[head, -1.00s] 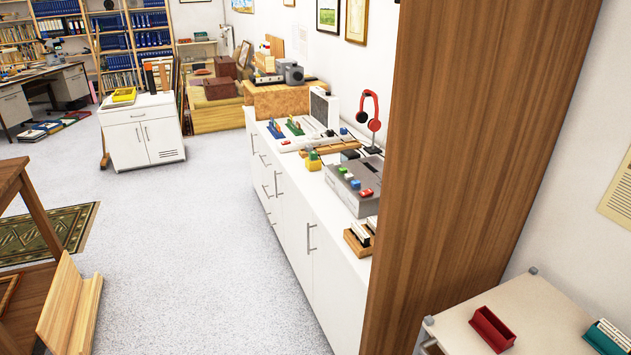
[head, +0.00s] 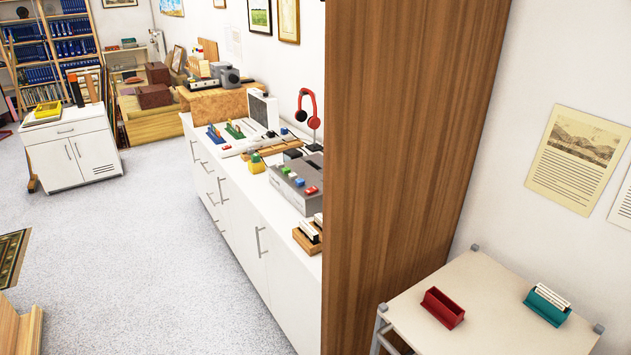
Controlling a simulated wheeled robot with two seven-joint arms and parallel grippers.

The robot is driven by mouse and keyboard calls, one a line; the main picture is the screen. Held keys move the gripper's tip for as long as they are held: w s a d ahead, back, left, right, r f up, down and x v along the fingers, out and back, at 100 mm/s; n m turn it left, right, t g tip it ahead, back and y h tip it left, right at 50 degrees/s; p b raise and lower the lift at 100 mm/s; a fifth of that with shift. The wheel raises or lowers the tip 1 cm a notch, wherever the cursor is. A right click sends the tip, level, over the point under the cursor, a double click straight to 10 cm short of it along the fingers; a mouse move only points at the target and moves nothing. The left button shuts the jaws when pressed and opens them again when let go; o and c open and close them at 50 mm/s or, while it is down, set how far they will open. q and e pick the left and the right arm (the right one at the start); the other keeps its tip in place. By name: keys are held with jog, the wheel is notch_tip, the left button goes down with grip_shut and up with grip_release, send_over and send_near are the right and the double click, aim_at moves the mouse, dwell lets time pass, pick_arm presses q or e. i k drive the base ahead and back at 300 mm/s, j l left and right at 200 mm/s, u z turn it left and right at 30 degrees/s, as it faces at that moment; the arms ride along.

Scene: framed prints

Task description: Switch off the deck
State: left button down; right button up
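A grey box-shaped device (head: 297,183) with coloured buttons along its top, including blue, green and red ones, sits on the long white cabinet (head: 284,285). It looks like the deck, though I cannot be sure. The tall wooden panel stands just right of it and may hide part of that end. Whether the deck is on or off cannot be told from here. Neither of my grippers shows in the head view.
The tall wooden panel (head: 405,170) blocks the middle. A small table (head: 475,318) holding a red holder (head: 442,308) and a teal holder (head: 547,305) stands at right. Red headphones (head: 308,110) stand behind the device. Open floor (head: 130,250) lies left of the cabinet.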

aim_at(313, 189)
jog(key=i+j+z, duration=0.15)
jog(key=i+j, duration=0.25)
jog(key=i+j+z, duration=0.2)
jog(key=i+j, duration=0.2)
jog(key=i+j+z, duration=0.15)
jog(key=i+j, duration=0.3)
jog(key=i+j+z, duration=0.2)
jog(key=i+j, duration=0.2)
jog(key=j, duration=0.2)
